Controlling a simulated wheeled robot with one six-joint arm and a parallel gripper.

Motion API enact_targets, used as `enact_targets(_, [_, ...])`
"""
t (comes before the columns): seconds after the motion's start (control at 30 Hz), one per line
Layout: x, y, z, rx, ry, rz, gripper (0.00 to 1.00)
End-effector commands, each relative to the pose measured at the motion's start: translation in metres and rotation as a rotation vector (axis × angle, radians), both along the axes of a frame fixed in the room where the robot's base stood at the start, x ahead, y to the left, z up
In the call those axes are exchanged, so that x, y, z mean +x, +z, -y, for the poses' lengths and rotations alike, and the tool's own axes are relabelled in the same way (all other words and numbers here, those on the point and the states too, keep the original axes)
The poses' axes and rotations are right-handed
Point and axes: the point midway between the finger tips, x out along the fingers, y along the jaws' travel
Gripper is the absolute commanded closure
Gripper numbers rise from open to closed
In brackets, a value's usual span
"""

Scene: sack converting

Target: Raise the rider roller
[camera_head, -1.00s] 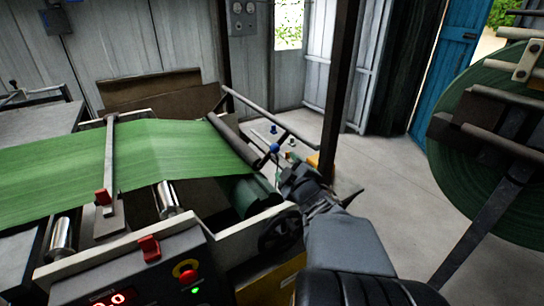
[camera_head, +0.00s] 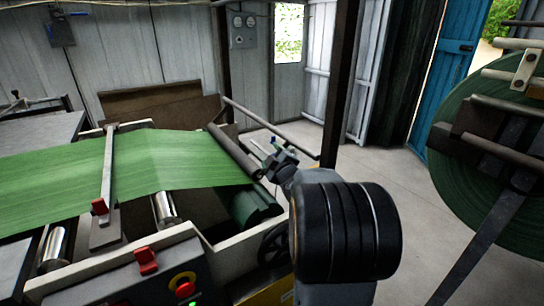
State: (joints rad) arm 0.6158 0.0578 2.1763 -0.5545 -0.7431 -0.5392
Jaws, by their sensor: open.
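The rider roller (camera_head: 232,150) is a dark cylinder lying across the far right end of the green web (camera_head: 165,160). A thin bar (camera_head: 262,122) runs behind it, from upper left to lower right. My gripper (camera_head: 275,153) is open beside the roller's near right end, close to the bar. I cannot tell whether it touches either one. The blue knob near the roller's end is not clearly visible; my gripper or arm may hide it. A dark green roll (camera_head: 250,203) sits below the rider roller.
A control box (camera_head: 150,280) with red and yellow buttons stands at the front. A large green roll (camera_head: 490,140) on a stand is at the right. A dark post (camera_head: 340,75) rises behind my arm. Grey floor (camera_head: 385,180) is clear between the post and the large roll.

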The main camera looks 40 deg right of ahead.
Motion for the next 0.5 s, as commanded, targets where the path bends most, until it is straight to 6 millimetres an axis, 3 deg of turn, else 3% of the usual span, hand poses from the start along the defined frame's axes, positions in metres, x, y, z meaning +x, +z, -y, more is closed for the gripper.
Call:
enact_targets(0.43, [0.0075, -0.0001, 0.0019, 0.0, 0.0, 0.0, 0.39])
enact_targets(0.5, [0.0075, -0.0001, 0.0019, 0.0, 0.0, 0.0, 0.45])
